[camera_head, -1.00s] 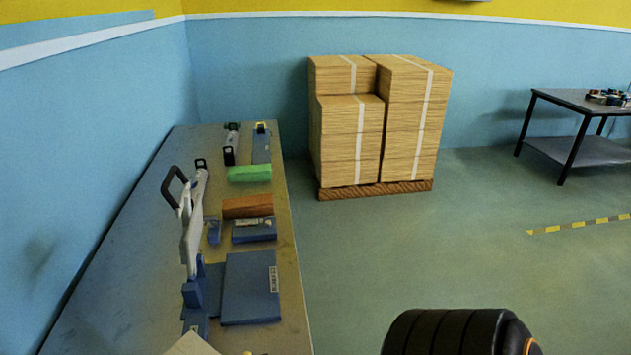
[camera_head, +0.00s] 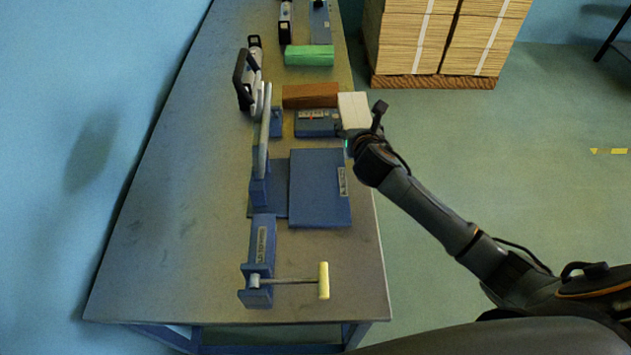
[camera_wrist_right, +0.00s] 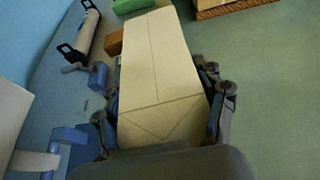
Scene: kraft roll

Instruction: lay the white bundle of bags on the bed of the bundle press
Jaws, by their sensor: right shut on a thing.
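The white bundle of bags (camera_head: 353,109) is in my right gripper (camera_head: 357,138), at the right edge of the bench in the head view. In the right wrist view the pale bundle (camera_wrist_right: 160,65) lies between the two fingers (camera_wrist_right: 168,105) and sticks out beyond them. A blue flat bed (camera_head: 320,190) with a label and a long lever (camera_head: 264,135) at its left lies nearer than the bundle; it looks like the bundle press, but I cannot read the label. The bed's top is bare. My left gripper is not in view.
A brown bundle (camera_head: 310,95) and a green bundle (camera_head: 309,55) lie farther along the bench (camera_head: 180,190). A small blue device (camera_head: 317,124) is beside the held bundle. A rod with a yellow handle (camera_head: 323,281) stands nearer. Stacked cartons (camera_head: 440,40) stand beyond.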

